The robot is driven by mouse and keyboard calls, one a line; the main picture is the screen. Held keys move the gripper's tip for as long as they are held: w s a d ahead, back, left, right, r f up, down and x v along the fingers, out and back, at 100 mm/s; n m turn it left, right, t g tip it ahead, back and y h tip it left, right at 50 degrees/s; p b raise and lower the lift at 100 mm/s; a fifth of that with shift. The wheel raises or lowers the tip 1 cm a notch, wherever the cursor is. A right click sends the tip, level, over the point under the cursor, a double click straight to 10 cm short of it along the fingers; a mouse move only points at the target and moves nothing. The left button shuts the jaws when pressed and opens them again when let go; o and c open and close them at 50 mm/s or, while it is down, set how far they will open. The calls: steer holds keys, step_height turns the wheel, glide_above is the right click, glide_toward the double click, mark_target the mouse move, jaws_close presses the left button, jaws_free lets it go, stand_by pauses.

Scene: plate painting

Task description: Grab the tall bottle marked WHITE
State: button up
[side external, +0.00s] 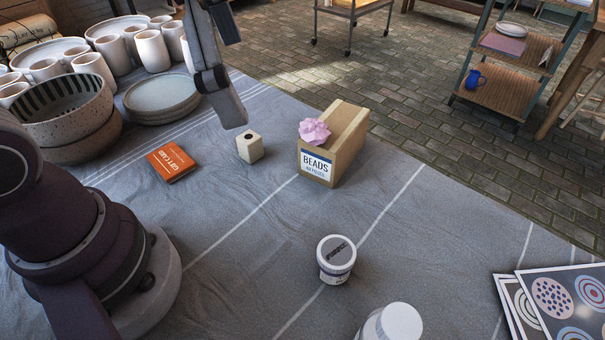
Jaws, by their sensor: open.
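A white-capped bottle (398,322) stands at the bottom edge of the side external view, right of centre. Its lower part is cut off by the frame, and no WHITE marking can be read on what shows. A short white jar (336,262) with a dark patch on its lid stands just up and left of it. My gripper (234,84) is at the top, left of centre, with its fingers spread and nothing between them. It is far from the bottle, over the back of the cloth.
A BEADS box (350,137) with a pink crumpled item, a small pale block (250,146) and an orange gift card box (170,162) lie mid-table. Bowls (72,108), plates (161,97) and several mugs crowd the back left. Patterned sheets (560,300) lie right. Cloth around the jar is clear.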

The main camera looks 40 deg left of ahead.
steer(key=s+a+f+n+t, duration=0.1)
steer(key=a+f+n, duration=0.4)
steer(key=a, duration=0.6)
steer(key=n+t, duration=0.1)
steer(key=n, duration=0.1)
steer(key=shift+n+t, duration=0.3)
steer(key=shift+n, duration=0.1)
steer(key=c, duration=0.3)
steer(key=m+g+h, duration=0.4)
steer(key=m+g, duration=0.1)
steer(key=m, duration=1)
glide_toward(401, 339)
step_height(401, 339, down, 4)
steer(key=x, duration=0.3)
steer(key=w+x, duration=0.1)
steer(key=x, duration=0.5)
steer(key=shift+w+d+f, duration=0.2)
steer(key=shift+d, duration=0.15)
